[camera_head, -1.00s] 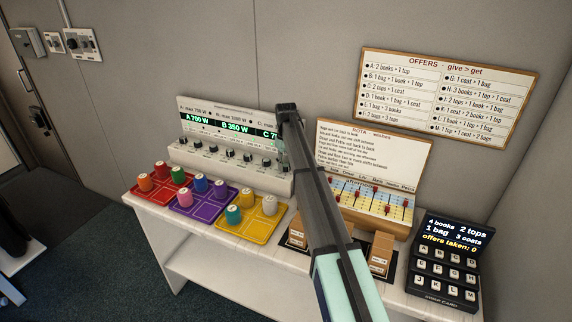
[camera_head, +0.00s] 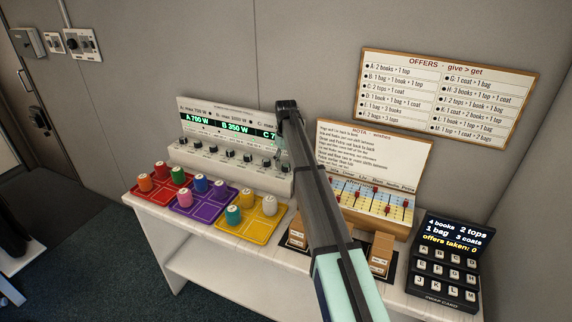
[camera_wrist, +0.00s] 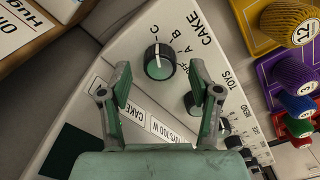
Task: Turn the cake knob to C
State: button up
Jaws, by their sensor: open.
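The cake knob (camera_wrist: 158,62) is a round dark knob with a green-grey face and a white pointer line. It sits on the white sloping panel (camera_wrist: 75,105), beside the letters C, B, A and an OFF mark partly covered. Its pointer line aims roughly at the C end of the scale. My gripper (camera_wrist: 160,76) is open. Its two fingers stand on either side of the knob in the picture, with gaps to both sides, and hold nothing. In the head view my arm hides the panel's right end, and my gripper (camera_head: 281,150) shows only in part there.
Another knob (camera_wrist: 193,103) lies close to my right finger. Several more knobs line the panel (camera_head: 210,168). Coloured trays with numbered pegs stand in front, including a yellow tray (camera_head: 240,232). The rota board (camera_head: 372,160) stands close to the right of my arm.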

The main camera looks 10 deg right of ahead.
aim_at(286, 165)
notch_tip(286, 165, up, 11)
dwell(0.4)
jog(key=shift+f, duration=0.15)
